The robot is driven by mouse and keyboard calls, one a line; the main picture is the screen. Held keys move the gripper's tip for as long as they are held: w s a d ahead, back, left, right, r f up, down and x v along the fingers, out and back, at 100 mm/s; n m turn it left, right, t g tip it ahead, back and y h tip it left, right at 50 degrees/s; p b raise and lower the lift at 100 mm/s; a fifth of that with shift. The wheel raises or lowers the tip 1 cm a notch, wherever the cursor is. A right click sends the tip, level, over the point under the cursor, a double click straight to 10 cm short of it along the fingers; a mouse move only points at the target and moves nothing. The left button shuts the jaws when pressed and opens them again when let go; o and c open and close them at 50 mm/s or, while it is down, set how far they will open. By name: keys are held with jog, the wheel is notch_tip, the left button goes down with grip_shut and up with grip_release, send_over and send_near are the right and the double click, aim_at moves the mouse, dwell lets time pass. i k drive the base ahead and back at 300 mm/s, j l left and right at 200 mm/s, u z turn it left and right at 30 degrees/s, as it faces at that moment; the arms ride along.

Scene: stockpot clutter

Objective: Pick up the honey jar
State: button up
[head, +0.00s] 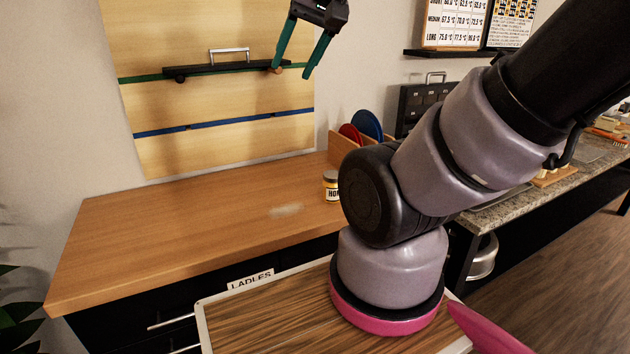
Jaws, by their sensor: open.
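The honey jar (331,187) stands upright on the wooden counter (190,225), near its right end. It has a yellowish lid and a pale label with dark letters, of which "HO" shows. My arm covers part of its right side. My gripper (291,70) is at the top of the view, in the air well above the counter and the jar. Its two green fingers point down and are spread apart with nothing between them.
A wall panel (220,105) with a dark rail and metal handle stands behind the counter. Red and blue discs (367,124) stand in a wooden holder behind the jar. A drawer labelled "LADLES" (250,280) is in front. The counter's left and middle are clear.

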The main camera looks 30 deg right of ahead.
aim_at(329, 192)
jog(key=k+l+z, duration=0.15)
jog(key=l, duration=0.55)
jog(key=l+z, duration=0.15)
jog(key=l, duration=0.55)
jog(key=k+l+z, duration=0.15)
jog(key=l, duration=0.6)
jog(key=i, duration=0.3)
